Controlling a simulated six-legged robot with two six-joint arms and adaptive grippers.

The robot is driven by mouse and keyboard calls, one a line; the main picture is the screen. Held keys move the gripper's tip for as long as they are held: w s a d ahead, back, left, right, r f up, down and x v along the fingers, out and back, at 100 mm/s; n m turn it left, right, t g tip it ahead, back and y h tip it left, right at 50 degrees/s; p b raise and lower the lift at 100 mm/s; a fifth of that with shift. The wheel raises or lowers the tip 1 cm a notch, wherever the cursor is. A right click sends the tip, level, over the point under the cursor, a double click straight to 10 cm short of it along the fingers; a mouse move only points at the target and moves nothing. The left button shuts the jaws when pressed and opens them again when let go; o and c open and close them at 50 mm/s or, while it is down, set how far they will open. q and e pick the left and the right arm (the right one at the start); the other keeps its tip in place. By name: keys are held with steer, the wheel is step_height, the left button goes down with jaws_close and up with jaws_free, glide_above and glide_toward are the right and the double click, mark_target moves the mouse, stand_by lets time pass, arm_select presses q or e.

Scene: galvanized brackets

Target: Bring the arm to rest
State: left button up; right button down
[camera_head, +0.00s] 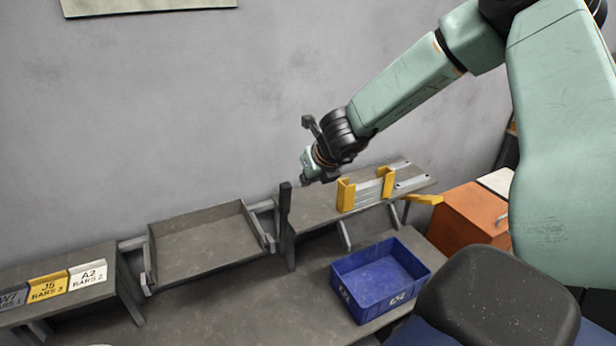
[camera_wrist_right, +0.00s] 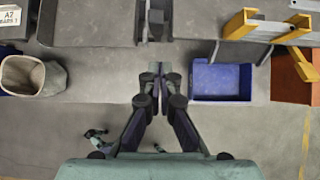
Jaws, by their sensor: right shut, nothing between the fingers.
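My right arm (camera_head: 408,88) comes in from the upper right and reaches down and left in the head view. Its gripper (camera_head: 300,182) hangs in the air near the back shelves, small and partly lost against dark parts behind it. In the right wrist view the gripper (camera_wrist_right: 151,78) has its fingers together with nothing between them. No held object shows. My left arm and gripper are not in view.
A grey tray (camera_head: 205,246) sits left of the gripper. Yellow brackets (camera_head: 346,195) stand on the right shelf. A blue bin (camera_head: 372,300) is below, with an orange box (camera_head: 470,224) to its right. A beige sack-like container (camera_wrist_right: 52,82) shows in the wrist view.

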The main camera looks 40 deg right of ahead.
steer(key=shift+d+f, duration=0.1)
steer(key=shift+f, duration=0.05)
steer(key=s+a+f+n+g+b, duration=0.1)
steer(key=s+a+f+n+b, duration=0.3)
steer(key=f+n, duration=0.5)
steer(key=s+a+f+n+b, duration=0.35)
steer(key=a+f+n, duration=0.2)
steer(key=n, duration=0.45)
steer(key=s+a+f+n+g+b, duration=0.1)
steer(key=s+a+f+n+b, duration=0.3)
steer(key=f+n, duration=0.55)
steer(key=s+a+f+n+g+b, duration=0.1)
steer(key=s+a+f+n+b, duration=0.1)
steer(key=s+f, duration=0.5)
steer(key=s+a+f+n+g+y+b, duration=0.1)
steer(key=s+f+n+b, duration=0.3)
steer(key=s, duration=0.5)
steer(key=s+a+f+n+g+b, duration=0.3)
steer(key=s+a+f+b, duration=0.1)
steer(key=s+f, duration=0.5)
steer(key=shift+f+n+y+b, duration=0.3)
steer(key=shift+f+n+b, duration=0.05)
steer(key=shift+f+b, duration=0.55)
